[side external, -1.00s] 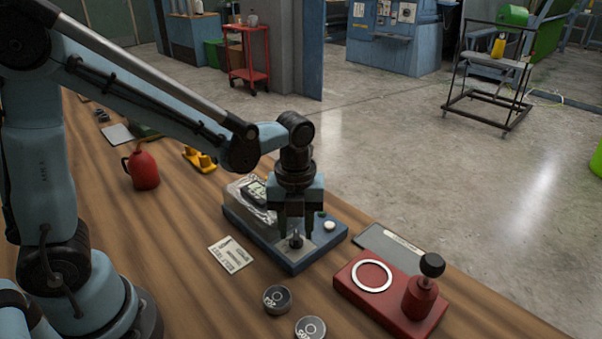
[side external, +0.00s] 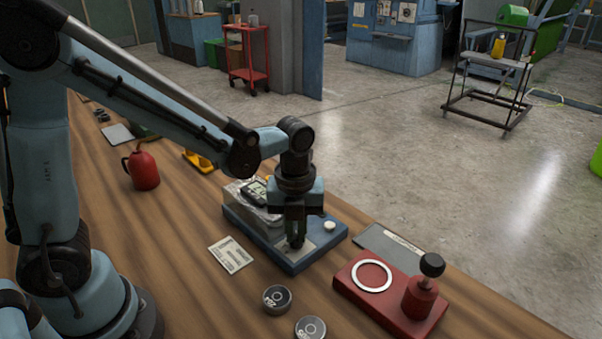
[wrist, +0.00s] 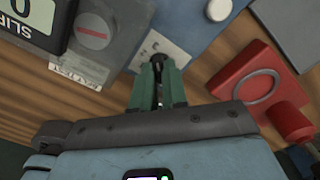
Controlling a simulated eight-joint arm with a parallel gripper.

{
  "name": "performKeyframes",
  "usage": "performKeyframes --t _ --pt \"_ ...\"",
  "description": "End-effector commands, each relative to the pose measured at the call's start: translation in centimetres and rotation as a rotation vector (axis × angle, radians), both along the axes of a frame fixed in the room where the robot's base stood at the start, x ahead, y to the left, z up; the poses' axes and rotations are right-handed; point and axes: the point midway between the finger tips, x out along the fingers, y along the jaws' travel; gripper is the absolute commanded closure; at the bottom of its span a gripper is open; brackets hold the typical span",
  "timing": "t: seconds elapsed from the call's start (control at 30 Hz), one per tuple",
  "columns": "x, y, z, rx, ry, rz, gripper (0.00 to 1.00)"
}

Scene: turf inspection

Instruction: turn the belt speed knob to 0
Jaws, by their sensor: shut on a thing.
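The blue control box (side external: 315,258) sits on the wooden bench, with a light plate (wrist: 165,47) on its top. My gripper (side external: 296,242) points straight down over this plate. Its fingers, also seen in the wrist view (wrist: 158,88), are closed on the small dark knob, which they mostly hide. I cannot read the knob's pointer or the scale marks. A white button (side external: 330,226) is on the box to the right of the fingers. A meter with a display (side external: 257,190) stands at the back left of the box, by a clear cover.
A red base (side external: 352,291) with a white ring and a black-topped handle stands to the right. Two dark round weights (side external: 277,298) and a printed card (side external: 231,255) lie in front and left. A red oil can (side external: 143,168) is farther left. A grey plate lies behind the red base.

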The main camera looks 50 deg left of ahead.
Motion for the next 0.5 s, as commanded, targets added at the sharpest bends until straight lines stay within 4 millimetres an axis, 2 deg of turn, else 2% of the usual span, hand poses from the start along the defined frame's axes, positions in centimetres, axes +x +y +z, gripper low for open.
performKeyframes --t 0.27,0.5 --pt "0.01 0.01 0.01 0.001 0.001 0.098 1.0" --pt "0.01 0.01 0.01 0.001 0.001 0.291 1.0"
